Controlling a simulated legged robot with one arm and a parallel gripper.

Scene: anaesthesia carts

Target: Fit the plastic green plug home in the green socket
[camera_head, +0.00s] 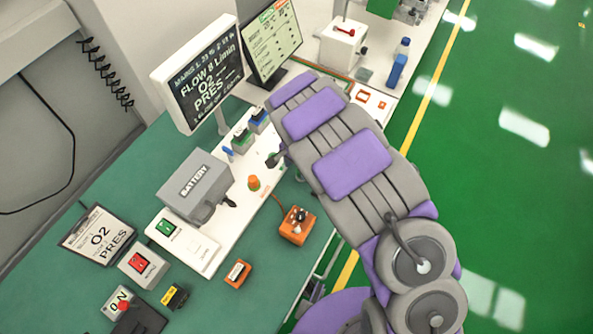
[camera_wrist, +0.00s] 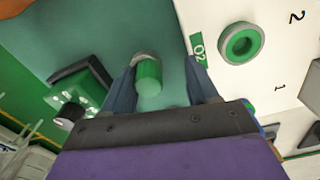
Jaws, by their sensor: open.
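The green plug (camera_wrist: 149,82) is a short green cylinder with a grey-beige collar, seen in the wrist view over the teal surface. It shows between the two fingers of my gripper (camera_wrist: 160,72), nearer the left finger, with a clear gap to the right one. The gripper is open; I cannot tell whether the left finger touches the plug. The green socket (camera_wrist: 241,43) is a round green ring with a dark centre on a white panel, to the right of the fingers. In the head view my gripper (camera_head: 274,158) is small and dark beside the white board, partly hidden by my arm.
A green "O2" label (camera_wrist: 197,46) is beside the socket. A green box with a black knob (camera_wrist: 75,109) is at left in the wrist view. The head view shows a grey battery box (camera_head: 195,187), a monitor (camera_head: 200,78) and an orange joystick box (camera_head: 297,226).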

